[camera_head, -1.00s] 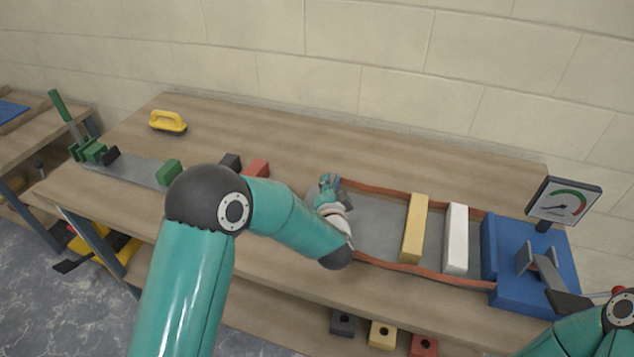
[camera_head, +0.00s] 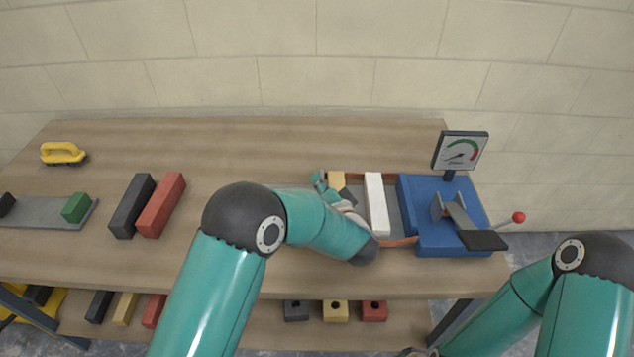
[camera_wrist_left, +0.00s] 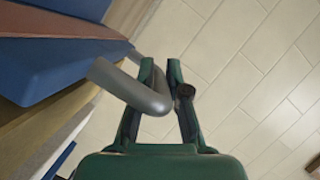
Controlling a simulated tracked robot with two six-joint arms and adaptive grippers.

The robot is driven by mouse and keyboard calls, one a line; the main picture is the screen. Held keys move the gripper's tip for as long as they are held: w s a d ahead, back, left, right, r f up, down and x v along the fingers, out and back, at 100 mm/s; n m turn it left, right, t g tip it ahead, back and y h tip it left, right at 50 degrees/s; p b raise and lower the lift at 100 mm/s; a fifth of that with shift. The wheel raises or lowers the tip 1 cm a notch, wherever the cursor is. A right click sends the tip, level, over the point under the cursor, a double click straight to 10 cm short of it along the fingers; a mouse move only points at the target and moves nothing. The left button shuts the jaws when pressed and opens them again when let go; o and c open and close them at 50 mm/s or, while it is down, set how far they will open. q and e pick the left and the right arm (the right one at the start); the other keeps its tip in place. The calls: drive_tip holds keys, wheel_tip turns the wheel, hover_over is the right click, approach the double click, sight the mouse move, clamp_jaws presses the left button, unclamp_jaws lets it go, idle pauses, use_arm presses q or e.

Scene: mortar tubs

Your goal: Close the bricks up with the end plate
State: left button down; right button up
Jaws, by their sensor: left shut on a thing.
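My left gripper (camera_head: 322,186) is at the left side of the clamping bed, next to the yellow brick (camera_head: 336,180). In the left wrist view its green fingers (camera_wrist_left: 160,75) are shut on a grey bent handle (camera_wrist_left: 140,88) beside a blue body (camera_wrist_left: 50,68) with a reddish-brown face; I take this for the end plate. In the head view my arm hides the plate. The white brick (camera_head: 376,205) stands right of the yellow one, with a small gap. Beyond it is the blue clamp block (camera_head: 422,228).
A gauge (camera_head: 460,151) and a lever with a red knob (camera_head: 518,217) stand at the bench's right end. A dark brick (camera_head: 131,207) and a red brick (camera_head: 161,205) lie left. A yellow brush (camera_head: 64,153) is far left. The bench behind the bed is clear.

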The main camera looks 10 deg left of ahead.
use_arm(q)
drive_tip(key=shift+s+f, duration=0.1)
drive_tip(key=shift+f, duration=0.15)
drive_tip(key=c, duration=1.2)
unclamp_jaws()
drive_tip(key=shift+r, duration=0.15)
drive_tip(key=shift+v, duration=3.7)
